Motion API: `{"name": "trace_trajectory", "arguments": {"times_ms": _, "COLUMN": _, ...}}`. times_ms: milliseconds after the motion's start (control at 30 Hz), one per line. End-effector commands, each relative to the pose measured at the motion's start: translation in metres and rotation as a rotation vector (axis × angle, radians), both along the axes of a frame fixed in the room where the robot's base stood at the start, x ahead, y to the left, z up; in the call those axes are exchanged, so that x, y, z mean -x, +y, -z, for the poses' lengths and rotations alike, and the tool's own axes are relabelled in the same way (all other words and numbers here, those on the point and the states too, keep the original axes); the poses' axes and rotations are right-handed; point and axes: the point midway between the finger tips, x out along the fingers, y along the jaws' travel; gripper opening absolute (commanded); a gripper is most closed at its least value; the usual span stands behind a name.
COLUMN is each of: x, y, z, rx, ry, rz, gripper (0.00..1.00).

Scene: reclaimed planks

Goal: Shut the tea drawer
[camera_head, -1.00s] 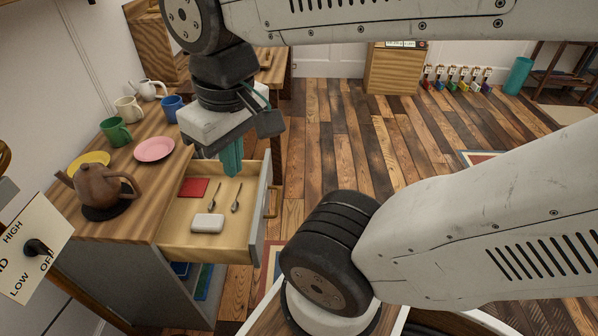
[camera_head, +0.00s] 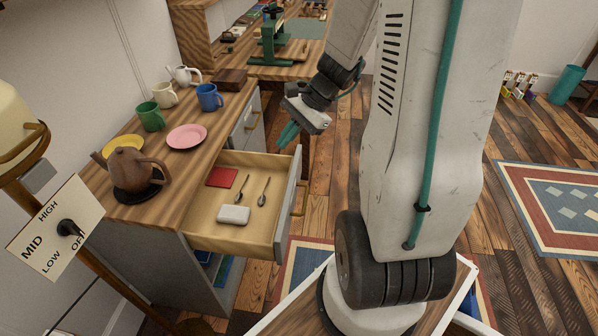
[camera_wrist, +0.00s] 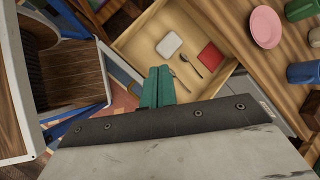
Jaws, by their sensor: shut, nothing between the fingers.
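The tea drawer (camera_head: 208,233) stands pulled out from the wooden counter, with its grey front (camera_head: 286,207) and brass handle (camera_head: 300,198) facing right. In it lie a red packet or cloth (camera_head: 221,177), two spoons (camera_head: 263,192) and a white box (camera_head: 234,215). My gripper (camera_head: 288,136), with green fingers, is shut and empty, above and beyond the drawer's far front corner. In the wrist view the closed fingers (camera_wrist: 158,86) overlap the drawer's edge in the picture; I see no clear contact. The open drawer (camera_wrist: 135,42) shows there too.
On the counter (camera_head: 178,215) stand a brown teapot (camera_head: 130,170), a pink plate (camera_head: 187,137), a yellow plate (camera_head: 122,145), several mugs and a dark wooden box (camera_head: 229,79). A dial panel (camera_head: 58,226) is at the left front. Plank floor lies right of the drawer.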

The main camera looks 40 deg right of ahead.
Motion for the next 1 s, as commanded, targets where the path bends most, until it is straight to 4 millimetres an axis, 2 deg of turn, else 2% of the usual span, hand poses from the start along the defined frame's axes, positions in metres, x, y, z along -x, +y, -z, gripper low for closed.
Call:
{"name": "trace_trajectory", "arguments": {"times_ms": 33, "x": -0.002, "y": -0.02, "z": 0.02, "rx": -0.047, "ry": 0.03, "rz": 0.11, "gripper": 0.0}}
{"name": "trace_trajectory", "arguments": {"times_ms": 200, "x": -0.001, "y": -0.081, "z": 0.08, "rx": -0.179, "ry": 0.109, "rz": 0.456, "gripper": 0.0}}
{"name": "trace_trajectory", "arguments": {"times_ms": 300, "x": 0.006, "y": -0.109, "z": 0.112, "rx": -0.241, "ry": 0.149, "rz": 0.627, "gripper": 0.0}}
{"name": "trace_trajectory", "arguments": {"times_ms": 467, "x": 0.019, "y": -0.137, "z": 0.148, "rx": -0.307, "ry": 0.194, "rz": 0.808, "gripper": 0.0}}
{"name": "trace_trajectory", "arguments": {"times_ms": 667, "x": 0.022, "y": -0.145, "z": 0.166, "rx": -0.333, "ry": 0.213, "rz": 0.88, "gripper": 0.0}}
{"name": "trace_trajectory", "arguments": {"times_ms": 1000, "x": -0.01, "y": -0.119, "z": 0.206, "rx": -0.334, "ry": 0.216, "rz": 0.876, "gripper": 0.0}}
